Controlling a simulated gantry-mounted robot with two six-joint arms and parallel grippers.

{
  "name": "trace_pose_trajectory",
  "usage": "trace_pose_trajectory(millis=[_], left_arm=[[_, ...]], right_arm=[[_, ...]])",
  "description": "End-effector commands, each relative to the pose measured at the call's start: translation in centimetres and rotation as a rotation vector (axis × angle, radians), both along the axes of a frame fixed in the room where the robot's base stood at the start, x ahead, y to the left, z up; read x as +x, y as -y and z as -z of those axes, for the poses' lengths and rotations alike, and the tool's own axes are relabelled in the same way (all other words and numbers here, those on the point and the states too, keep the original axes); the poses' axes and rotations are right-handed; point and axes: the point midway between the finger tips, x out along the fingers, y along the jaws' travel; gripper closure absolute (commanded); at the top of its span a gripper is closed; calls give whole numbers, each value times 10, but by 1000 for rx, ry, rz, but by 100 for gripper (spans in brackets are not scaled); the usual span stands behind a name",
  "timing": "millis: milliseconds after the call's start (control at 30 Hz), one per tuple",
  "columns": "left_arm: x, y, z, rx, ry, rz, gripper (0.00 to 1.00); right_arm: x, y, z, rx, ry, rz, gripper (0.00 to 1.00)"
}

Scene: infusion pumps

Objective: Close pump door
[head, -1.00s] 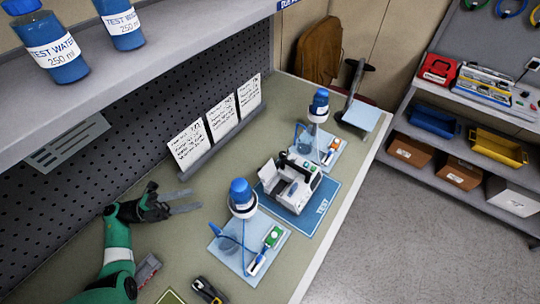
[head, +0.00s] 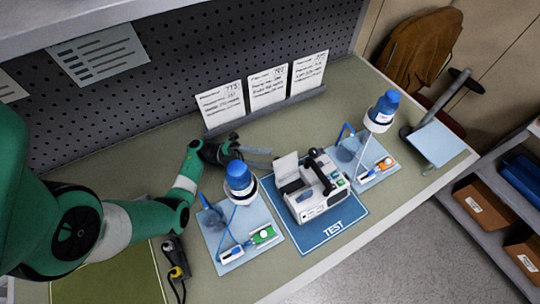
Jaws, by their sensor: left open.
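The white infusion pump (head: 315,194) stands on the blue TEST mat (head: 341,235) in the middle of the bench. Its door (head: 287,167), a pale panel, stands raised on the pump's left back side. A dark handle arches over the pump. My left gripper (head: 262,158) is open and empty, its grey fingers pointing right toward the door, a short gap away. It is behind the left blue-capped bottle. My right gripper is not in view.
A blue-capped bottle (head: 239,178) stands over a light-blue tray (head: 209,240) left of the pump. Another bottle (head: 383,109) and tray (head: 376,178) stand to the right. Written cards (head: 268,88) line the back. A cabled tool (head: 175,260) lies at front left.

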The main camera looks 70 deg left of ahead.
Motion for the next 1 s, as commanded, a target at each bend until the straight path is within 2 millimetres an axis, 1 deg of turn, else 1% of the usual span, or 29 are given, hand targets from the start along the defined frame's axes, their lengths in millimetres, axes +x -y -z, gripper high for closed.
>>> trace_pose_trajectory(millis=[33, 133, 367, 400, 467, 500, 700, 1000], left_arm=[[5, 4, -2, -1, 0, 2, 43], [11, 8, -3, 0, 0, 0, 43], [12, 9, -3, 1, 0, -1, 43], [12, 9, -3, 1, 0, -1, 47], [12, 9, -3, 1, 0, -1, 58], [12, 9, -3, 1, 0, -1, 65], [12, 9, -3, 1, 0, -1, 100], [12, 9, -4, 6, 0, -1, 100]], right_arm=[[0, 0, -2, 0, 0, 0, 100], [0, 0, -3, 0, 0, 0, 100], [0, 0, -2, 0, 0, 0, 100], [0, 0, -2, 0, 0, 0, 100], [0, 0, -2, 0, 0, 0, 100], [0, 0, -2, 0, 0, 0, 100], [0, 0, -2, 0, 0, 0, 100], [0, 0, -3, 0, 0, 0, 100]])
